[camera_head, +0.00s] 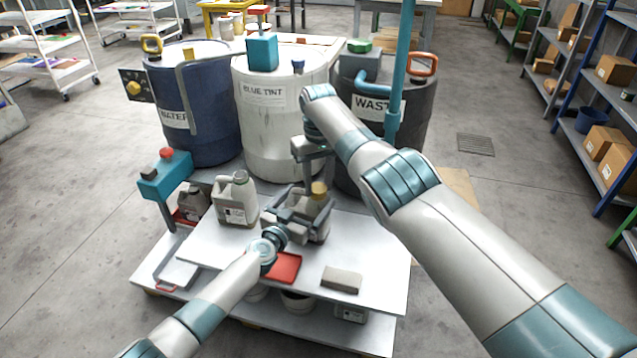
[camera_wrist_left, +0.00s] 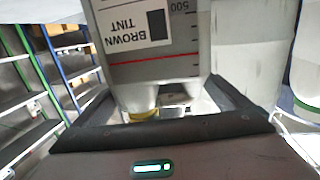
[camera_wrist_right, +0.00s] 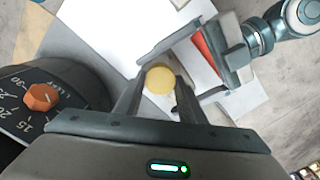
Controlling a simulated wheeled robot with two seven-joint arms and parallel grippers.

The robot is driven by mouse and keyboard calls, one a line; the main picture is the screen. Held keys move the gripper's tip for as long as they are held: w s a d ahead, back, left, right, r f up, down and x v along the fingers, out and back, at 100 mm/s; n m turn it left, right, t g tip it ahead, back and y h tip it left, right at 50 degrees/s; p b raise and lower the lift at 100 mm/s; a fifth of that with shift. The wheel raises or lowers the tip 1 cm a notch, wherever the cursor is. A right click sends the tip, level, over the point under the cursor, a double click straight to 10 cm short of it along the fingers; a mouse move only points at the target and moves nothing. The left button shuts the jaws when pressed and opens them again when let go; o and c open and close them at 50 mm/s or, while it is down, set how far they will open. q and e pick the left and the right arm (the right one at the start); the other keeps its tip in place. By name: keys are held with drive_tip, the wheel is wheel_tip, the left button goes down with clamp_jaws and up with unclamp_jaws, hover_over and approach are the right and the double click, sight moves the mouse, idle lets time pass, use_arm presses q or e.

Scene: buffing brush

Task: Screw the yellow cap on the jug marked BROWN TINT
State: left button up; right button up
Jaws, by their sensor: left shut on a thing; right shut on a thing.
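The jug marked BROWN TINT (camera_head: 316,228) stands upright on the white table top; its label shows upside down in the left wrist view (camera_wrist_left: 135,38). My left gripper (camera_head: 304,212) is shut on the jug's body, one finger along each side. The yellow cap (camera_head: 319,188) is at the jug's mouth; it shows as a round disc in the right wrist view (camera_wrist_right: 160,79). My right gripper (camera_wrist_right: 161,84) points down from above and is shut on the cap. The jug's neck is mostly hidden, so I cannot tell how the cap sits on the thread.
A second pale jug (camera_head: 238,198) and a dark jug (camera_head: 192,203) stand to the left. A red tray (camera_head: 284,267) and a grey-beige block (camera_head: 342,279) lie in front. Blue, white and dark drums (camera_head: 280,125) stand close behind the table.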

drive_tip(key=m, duration=0.7)
drive_tip(key=shift+m, duration=0.4)
drive_tip(key=m, duration=0.6)
use_arm(q)
drive_tip(key=shift+f, duration=0.1)
use_arm(e)
drive_tip(key=o, duration=1.2)
drive_tip(key=shift+c, duration=0.2)
drive_tip(key=shift+r, duration=2.25)
drive_tip(key=shift+c, duration=0.3)
